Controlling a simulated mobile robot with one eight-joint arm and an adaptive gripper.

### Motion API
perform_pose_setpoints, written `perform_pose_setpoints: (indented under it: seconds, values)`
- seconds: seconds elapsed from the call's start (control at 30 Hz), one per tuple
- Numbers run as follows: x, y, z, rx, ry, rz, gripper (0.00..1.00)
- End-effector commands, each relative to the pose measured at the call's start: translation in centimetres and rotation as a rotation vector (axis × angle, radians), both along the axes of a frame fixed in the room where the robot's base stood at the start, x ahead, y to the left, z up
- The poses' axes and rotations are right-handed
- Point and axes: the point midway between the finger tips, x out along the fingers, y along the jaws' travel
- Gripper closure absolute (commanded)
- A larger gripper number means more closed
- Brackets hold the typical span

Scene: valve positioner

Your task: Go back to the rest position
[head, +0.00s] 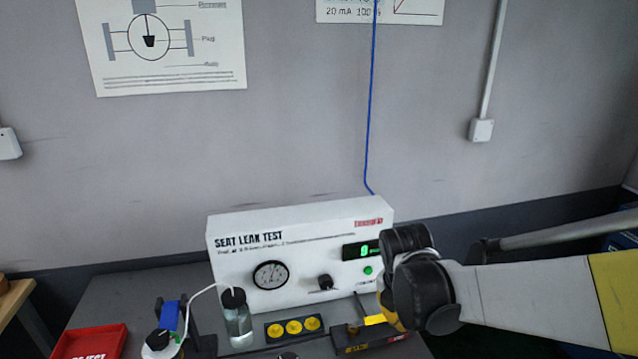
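My arm reaches in from the right edge of the head view, and its dark wrist joint stands in front of the right end of the white seat leak test box (240,240). My gripper itself cannot be made out; the wrist and the bottom of the picture hide that area. The box carries a round gauge (271,275), a black knob (325,282), and a green lit display (362,250) that seems to read 9 or 0.
On the grey bench (130,290) stand a red tray (90,343), a clear bottle (237,322) with a white tube, a blue part (169,315), a block with yellow discs (293,328) and a dark yellow-marked block (365,338). A blue line (370,110) runs down the wall.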

Motion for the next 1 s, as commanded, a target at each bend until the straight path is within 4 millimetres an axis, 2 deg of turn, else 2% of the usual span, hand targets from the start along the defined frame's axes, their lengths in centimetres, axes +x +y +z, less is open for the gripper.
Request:
perform_pose_setpoints:
  seconds: [0.2,0.3,0.5,0.6,0.7,0.8,1.0]
  values:
    - [-4.5,0.4,5.1,0.231,-0.197,-0.624,1.00]
    - [-6.7,0.6,6.9,0.379,-0.278,-0.952,1.00]
    - [-11.0,1.2,9.0,0.703,-0.375,-1.563,1.00]
    - [-12.4,1.4,9.4,0.840,-0.386,-1.794,1.00]
    - [-13.3,1.5,9.5,0.935,-0.384,-1.948,1.00]
    - [-13.7,1.5,9.5,0.985,-0.380,-2.030,1.00]
    - [-13.8,1.6,9.6,1.001,-0.378,-2.056,1.00]
